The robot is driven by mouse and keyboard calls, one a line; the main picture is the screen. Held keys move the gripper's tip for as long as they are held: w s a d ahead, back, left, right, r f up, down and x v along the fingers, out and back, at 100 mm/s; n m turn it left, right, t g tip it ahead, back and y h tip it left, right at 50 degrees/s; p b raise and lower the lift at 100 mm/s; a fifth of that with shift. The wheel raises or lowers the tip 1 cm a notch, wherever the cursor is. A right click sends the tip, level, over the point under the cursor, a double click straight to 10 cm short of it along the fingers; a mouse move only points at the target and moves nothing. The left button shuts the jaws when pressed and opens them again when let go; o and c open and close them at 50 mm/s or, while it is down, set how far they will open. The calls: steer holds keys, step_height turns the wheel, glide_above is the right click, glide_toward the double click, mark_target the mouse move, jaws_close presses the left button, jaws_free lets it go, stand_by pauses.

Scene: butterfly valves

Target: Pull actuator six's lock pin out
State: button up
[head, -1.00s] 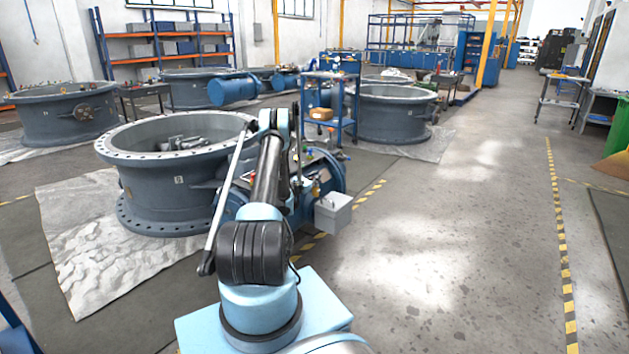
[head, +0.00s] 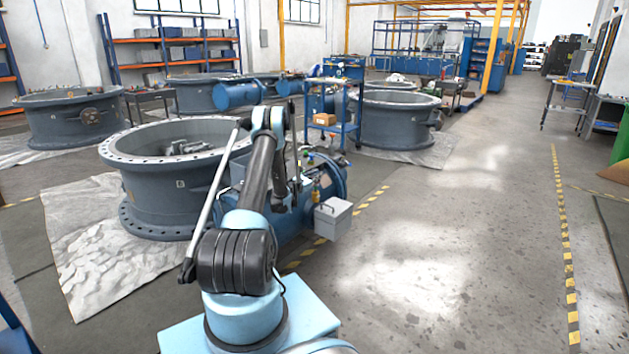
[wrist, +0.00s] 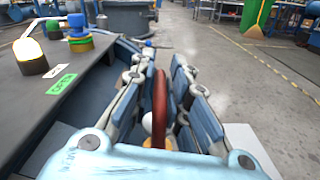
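A red ring (wrist: 160,100), seen nearly edge-on in the wrist view, stands between the two fingers of my gripper (wrist: 164,72). It looks like the lock pin's pull ring. A narrow gap shows on its right side, so the fingers look parted around it. A white ball (wrist: 147,123) and an orange part (wrist: 156,143) sit just below it. The pin's shaft is hidden. In the head view, the blue actuator (head: 336,176) lies beside the large grey valve body (head: 150,205). My arm hides the gripper and ring there; no number is readable.
A dark plate (wrist: 60,105) with a green label (wrist: 62,83) and a yellow-and-black fitting (wrist: 31,57) lies left of my gripper. A blue trolley (head: 345,130) stands behind. Open floor (head: 450,230) lies right.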

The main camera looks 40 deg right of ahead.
steer(key=shift+a+r, duration=0.1)
steer(key=shift+a, duration=0.1)
steer(key=v, duration=1.1)
steer(key=shift+a, duration=0.35)
steer(key=shift+r, duration=0.1)
